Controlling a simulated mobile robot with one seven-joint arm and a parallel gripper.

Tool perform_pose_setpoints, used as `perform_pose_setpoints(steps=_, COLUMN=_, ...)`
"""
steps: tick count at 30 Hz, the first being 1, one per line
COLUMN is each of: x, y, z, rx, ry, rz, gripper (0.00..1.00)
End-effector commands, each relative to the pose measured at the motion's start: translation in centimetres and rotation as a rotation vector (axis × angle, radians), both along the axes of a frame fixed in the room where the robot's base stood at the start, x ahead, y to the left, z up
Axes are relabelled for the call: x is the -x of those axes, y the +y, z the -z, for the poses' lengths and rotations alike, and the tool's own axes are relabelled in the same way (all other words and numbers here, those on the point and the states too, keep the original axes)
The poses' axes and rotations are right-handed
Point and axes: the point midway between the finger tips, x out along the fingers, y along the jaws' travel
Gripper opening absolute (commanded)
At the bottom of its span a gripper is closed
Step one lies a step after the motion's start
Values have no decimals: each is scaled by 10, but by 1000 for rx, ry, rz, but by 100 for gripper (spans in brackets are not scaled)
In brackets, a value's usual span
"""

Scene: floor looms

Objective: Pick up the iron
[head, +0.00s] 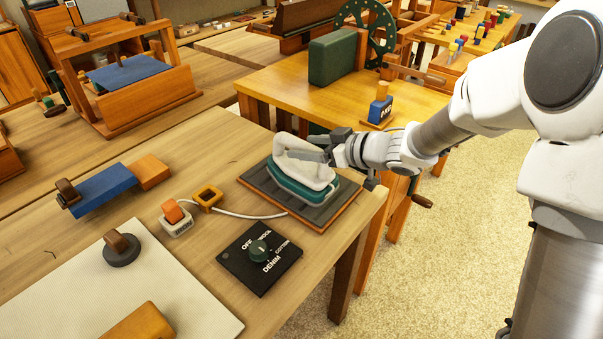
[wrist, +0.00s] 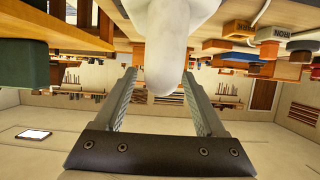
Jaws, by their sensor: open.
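The iron (head: 303,172) is white above and teal below. It rests on a dark ribbed pad with a wooden edge (head: 330,212) near the right edge of the wooden table. My gripper (head: 326,148) is at the iron's upper right side, level with its handle. In the wrist view the open fingers (wrist: 165,100) stand on either side of a rounded white part of the iron (wrist: 168,45), which reaches between them. I cannot tell whether either finger touches it. The far side of the handle is hidden.
A black dial panel (head: 259,259), an orange-and-white switch block (head: 176,218) and a white cord (head: 245,215) lie left of the pad. A blue block (head: 103,192) lies farther left. A second table with a green block (head: 333,56) stands behind. Open floor is at right.

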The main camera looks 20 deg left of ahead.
Motion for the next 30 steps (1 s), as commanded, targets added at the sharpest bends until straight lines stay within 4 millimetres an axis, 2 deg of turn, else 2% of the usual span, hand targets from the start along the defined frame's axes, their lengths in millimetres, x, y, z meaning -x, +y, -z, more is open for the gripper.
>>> perform_pose_setpoints(steps=1, x=-3, y=8, z=7, rx=0, ry=0, rz=-2, gripper=72)
perform_pose_setpoints(steps=4, x=-7, y=17, z=10, rx=-1, ry=-1, rz=0, gripper=72)
perform_pose_setpoints(steps=11, x=-8, y=18, z=8, rx=0, ry=0, rz=1, gripper=71)
perform_pose_setpoints(steps=21, x=-8, y=18, z=8, rx=0, ry=0, rz=1, gripper=10)
perform_pose_setpoints(steps=23, x=-8, y=18, z=8, rx=0, ry=0, rz=1, gripper=0)
perform_pose_setpoints(steps=30, x=-8, y=18, z=8, rx=0, ry=0, rz=1, gripper=0)
